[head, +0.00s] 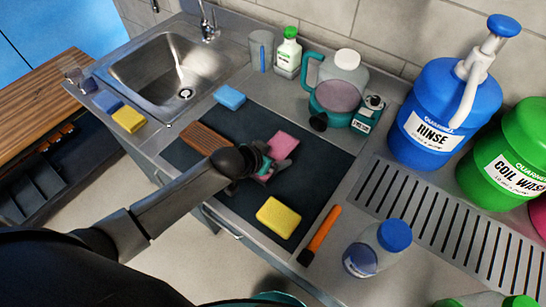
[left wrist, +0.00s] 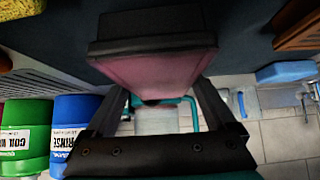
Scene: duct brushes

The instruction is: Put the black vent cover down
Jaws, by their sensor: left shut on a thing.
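My left gripper (head: 265,165) is over the dark mat (head: 181,155) and shut on a pink block (head: 283,145). In the left wrist view the pink block (left wrist: 155,72) sits between the two fingers, with a dark edge and a dark face beyond it. The gripper covers part of the block in the head view. I cannot tell whether the block touches the mat. I cannot make out a black vent cover for certain in either view. My right gripper is not in view.
On the mat are a brown ribbed block (head: 205,137) and a yellow sponge (head: 278,217). A blue sponge (head: 230,97) lies at its back edge. The sink (head: 170,70) is behind left; large jugs (head: 445,110) are right.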

